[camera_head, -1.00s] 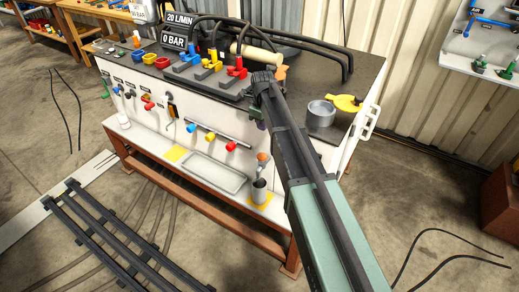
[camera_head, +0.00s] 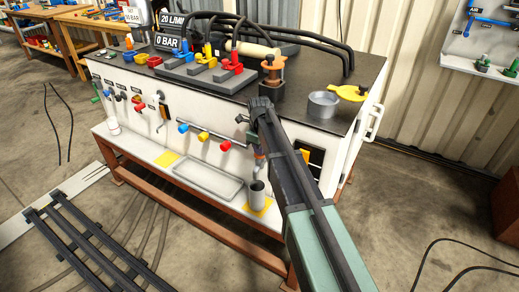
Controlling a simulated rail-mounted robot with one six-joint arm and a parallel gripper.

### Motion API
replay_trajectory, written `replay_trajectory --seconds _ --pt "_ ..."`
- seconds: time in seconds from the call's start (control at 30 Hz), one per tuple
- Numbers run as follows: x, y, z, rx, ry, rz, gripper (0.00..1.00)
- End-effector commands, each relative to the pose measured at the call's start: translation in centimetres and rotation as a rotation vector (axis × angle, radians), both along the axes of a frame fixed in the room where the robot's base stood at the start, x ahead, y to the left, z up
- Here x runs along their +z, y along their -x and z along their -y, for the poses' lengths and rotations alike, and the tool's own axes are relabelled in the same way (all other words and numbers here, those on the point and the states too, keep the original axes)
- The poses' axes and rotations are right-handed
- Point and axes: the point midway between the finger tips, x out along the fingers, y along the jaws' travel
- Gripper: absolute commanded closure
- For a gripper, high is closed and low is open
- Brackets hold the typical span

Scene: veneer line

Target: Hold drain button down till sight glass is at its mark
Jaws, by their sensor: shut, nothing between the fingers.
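My gripper (camera_head: 262,107) is at the front upper edge of the white bench, right of centre. Its fingers are mostly hidden by my own wrist, and no object shows in them. I cannot make out the drain button; my arm covers part of the bench front there. An amber cylinder with a dark base (camera_head: 273,76), possibly the sight glass, stands on the bench top just beyond my gripper. Its level and mark are too small to read. An orange-tipped outlet (camera_head: 259,158) shows beside my arm, above a grey cup (camera_head: 257,194) on the lower shelf.
Red, yellow and blue handles (camera_head: 203,136) line a pipe on the bench front. A manifold with coloured valves (camera_head: 207,68) and black hoses is on top. A grey round dish (camera_head: 322,104) and yellow-topped part (camera_head: 350,92) sit at right. A shallow tray (camera_head: 208,180) lies below.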

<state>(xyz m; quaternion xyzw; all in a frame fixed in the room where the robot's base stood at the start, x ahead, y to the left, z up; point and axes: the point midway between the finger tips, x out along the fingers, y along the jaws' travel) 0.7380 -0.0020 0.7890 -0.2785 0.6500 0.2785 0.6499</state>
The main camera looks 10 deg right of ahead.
Motion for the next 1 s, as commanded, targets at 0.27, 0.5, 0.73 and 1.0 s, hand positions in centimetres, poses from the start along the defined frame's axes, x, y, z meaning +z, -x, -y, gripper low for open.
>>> replay_trajectory --seconds 0.27,0.5,0.73,1.0 --pt "-0.9 0.0 0.0 0.0 0.0 0.0 1.0" --pt "-1.7 0.1 0.0 0.0 0.0 -0.001 1.0" --pt "-1.8 0.2 0.0 0.0 -0.001 -0.004 1.0" --pt "-1.9 0.3 0.0 0.0 -0.001 -0.005 1.0"
